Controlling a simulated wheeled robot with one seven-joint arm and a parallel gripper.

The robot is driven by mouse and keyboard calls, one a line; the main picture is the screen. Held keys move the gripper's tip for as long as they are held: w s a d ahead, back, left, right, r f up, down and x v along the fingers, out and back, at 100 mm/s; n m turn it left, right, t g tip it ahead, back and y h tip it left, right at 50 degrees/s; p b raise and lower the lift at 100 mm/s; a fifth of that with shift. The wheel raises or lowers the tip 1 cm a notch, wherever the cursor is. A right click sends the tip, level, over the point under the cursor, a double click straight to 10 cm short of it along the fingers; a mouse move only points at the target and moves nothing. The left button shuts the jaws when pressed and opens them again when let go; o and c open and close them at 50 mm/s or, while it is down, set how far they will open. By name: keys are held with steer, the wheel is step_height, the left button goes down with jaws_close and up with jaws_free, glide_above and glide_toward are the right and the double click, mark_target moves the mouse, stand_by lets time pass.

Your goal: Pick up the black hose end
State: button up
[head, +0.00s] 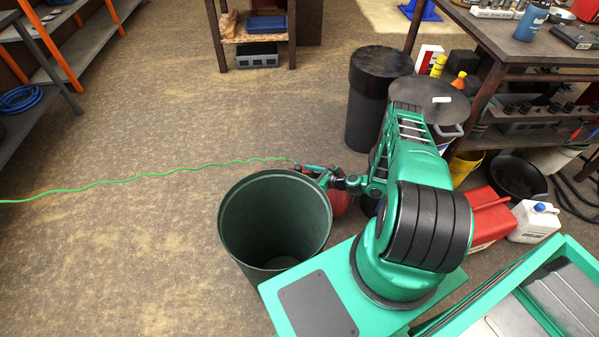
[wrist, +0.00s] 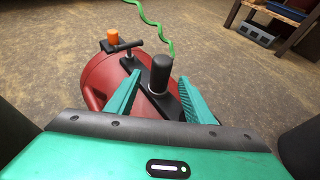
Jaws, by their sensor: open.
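The black hose end (wrist: 161,72) shows in the wrist view as a short dark cylinder. The green hose (wrist: 158,28) runs down to just behind it. In the head view the green hose (head: 150,177) ends beside my gripper (head: 306,168), where the black end is too small to make out clearly. My gripper (wrist: 160,82) is open, its two teal fingers on either side of the black cylinder in the picture, with gaps showing. I cannot tell how far the cylinder is in depth between the fingers.
A red container (wrist: 100,80) with a black bar and orange cap (wrist: 113,36) lies under the fingers. A dark green bin (head: 230,225) stands close by my arm. Black drums (head: 370,110) and a workbench (head: 480,35) are right.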

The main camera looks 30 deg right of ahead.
mark_target(299, 171)
steer(key=x, duration=0.4)
steer(key=shift+a, duration=0.1)
jaws_close()
steer(key=shift+w+r, duration=0.1)
steer(key=shift+r, duration=0.1)
